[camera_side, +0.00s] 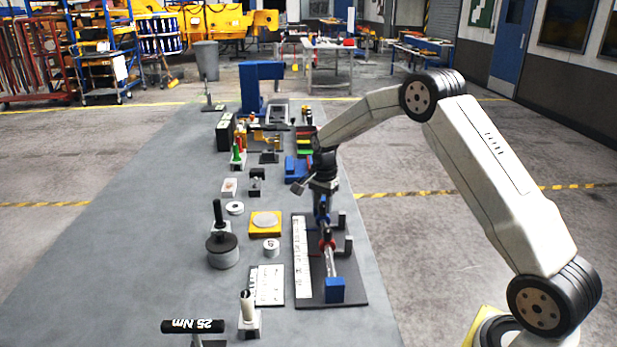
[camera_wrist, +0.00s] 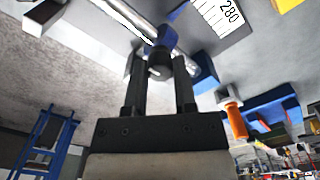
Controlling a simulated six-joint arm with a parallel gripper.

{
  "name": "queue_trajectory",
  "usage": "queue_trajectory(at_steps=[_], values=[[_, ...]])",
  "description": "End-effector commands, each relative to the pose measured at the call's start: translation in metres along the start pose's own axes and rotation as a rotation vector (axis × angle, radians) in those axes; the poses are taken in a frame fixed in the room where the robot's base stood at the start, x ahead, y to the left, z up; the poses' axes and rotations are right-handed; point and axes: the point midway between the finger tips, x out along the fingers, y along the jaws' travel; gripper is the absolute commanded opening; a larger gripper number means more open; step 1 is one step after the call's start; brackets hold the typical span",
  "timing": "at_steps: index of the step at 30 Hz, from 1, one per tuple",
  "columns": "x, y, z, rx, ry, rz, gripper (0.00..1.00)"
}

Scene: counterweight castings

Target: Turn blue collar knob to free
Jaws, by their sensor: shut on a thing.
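A dark base board (camera_side: 355,288) carries a metal rod (camera_side: 331,264) and a white scale strip (camera_side: 302,256). A red collar (camera_side: 327,242) sits on the rod, and a blue end block (camera_side: 335,291) stands at the near end. My gripper (camera_side: 322,212) points down at the rod's far part, beyond the red collar. In the wrist view, my gripper (camera_wrist: 158,68) has its two fingers shut on a black knob (camera_wrist: 158,63) beside the blue collar (camera_wrist: 166,37) on the rod. The knob's marking cannot be read, and the fingers hide its sides.
Posts (camera_side: 348,245) stand on the board's right side. Left of it are a yellow plate (camera_side: 265,226), a white ring (camera_side: 271,248), a dark round weight (camera_side: 223,252) and a label card (camera_side: 267,286). A torque handle (camera_side: 193,326) stands in front. The table's left side is clear.

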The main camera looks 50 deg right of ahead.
Motion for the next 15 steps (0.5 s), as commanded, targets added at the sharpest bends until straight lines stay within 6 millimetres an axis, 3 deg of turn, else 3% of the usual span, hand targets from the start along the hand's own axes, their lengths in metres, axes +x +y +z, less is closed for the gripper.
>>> queue_trajectory(at_steps=[15], values=[[-0.0008,-0.0002,-0.0007,-0.414,0.001,-0.001,0.00]])
